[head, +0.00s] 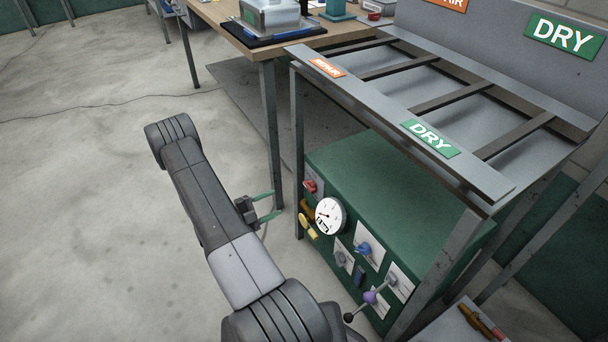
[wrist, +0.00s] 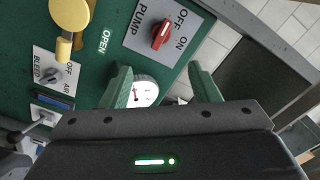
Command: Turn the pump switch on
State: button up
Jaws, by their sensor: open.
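The pump switch (wrist: 162,34) is a red rotary knob on a grey plate marked PUMP, OFF and ON in the wrist view. Its pale mark seems to point toward OFF. In the head view the red switch (head: 310,186) is at the upper left of the green panel's front. My gripper (wrist: 159,67) is open, with its two green fingers apart and nothing held between them. The switch shows beyond the fingertips, roughly centred between them. In the head view my gripper (head: 272,204) is left of the panel, apart from the switch.
A round white gauge (head: 330,215) and a yellow handle (head: 307,226) are close to the switch. The rack (head: 460,185) overhangs the panel. A table leg (head: 271,130) stands behind my gripper. Floor at left is clear.

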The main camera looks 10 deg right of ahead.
aim_at(307, 188)
jog(key=b+x, duration=0.2)
jog(key=x, duration=1.1)
jog(key=shift+w+d, duration=0.3)
jog(key=c, duration=1)
